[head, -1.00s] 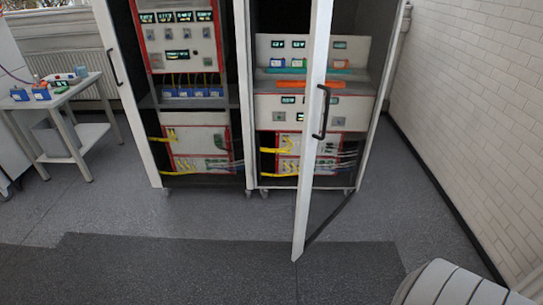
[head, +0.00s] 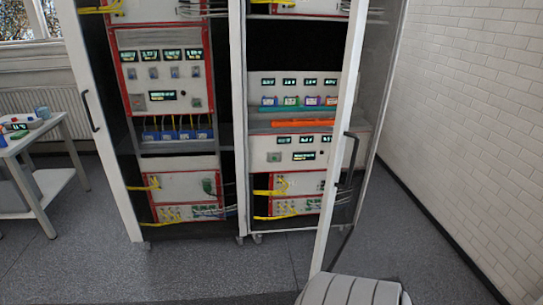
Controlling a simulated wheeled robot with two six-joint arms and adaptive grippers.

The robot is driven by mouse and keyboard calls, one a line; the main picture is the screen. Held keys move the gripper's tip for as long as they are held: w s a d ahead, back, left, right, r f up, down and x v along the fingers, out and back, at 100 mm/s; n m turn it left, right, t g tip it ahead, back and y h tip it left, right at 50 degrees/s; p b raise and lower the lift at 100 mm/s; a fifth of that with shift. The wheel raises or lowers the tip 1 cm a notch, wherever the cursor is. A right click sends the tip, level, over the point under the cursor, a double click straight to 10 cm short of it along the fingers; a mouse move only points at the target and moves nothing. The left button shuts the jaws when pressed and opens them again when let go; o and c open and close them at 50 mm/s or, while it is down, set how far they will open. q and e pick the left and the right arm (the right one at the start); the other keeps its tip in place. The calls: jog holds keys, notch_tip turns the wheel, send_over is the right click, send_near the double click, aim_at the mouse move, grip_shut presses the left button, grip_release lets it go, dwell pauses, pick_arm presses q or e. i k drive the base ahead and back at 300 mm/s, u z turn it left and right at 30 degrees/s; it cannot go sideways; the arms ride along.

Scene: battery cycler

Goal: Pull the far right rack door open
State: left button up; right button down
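The far right rack (head: 297,148) stands at the centre right of the head view, with its lit displays and a shelf of small coloured cells showing. Its glass door has a white frame edge (head: 341,120) and stands swung well outward, hinged on the right side by the wall. The dark door handle (head: 348,160) is on the white edge. A grey ribbed part of mine (head: 352,291) shows at the bottom, apart from the handle in the picture. Neither gripper is in view.
The left rack (head: 165,110) stands beside it, its door (head: 97,115) also swung out. A small white table (head: 37,150) with coloured items is at the far left. A white brick wall (head: 460,120) bounds the right. Grey floor in front is clear.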

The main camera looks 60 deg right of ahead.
aim_at(358, 14)
jog(key=z, duration=0.15)
jog(key=i, duration=1.15)
jog(key=z, duration=1.45)
jog(key=i, duration=0.8)
jog(key=z, duration=0.9)
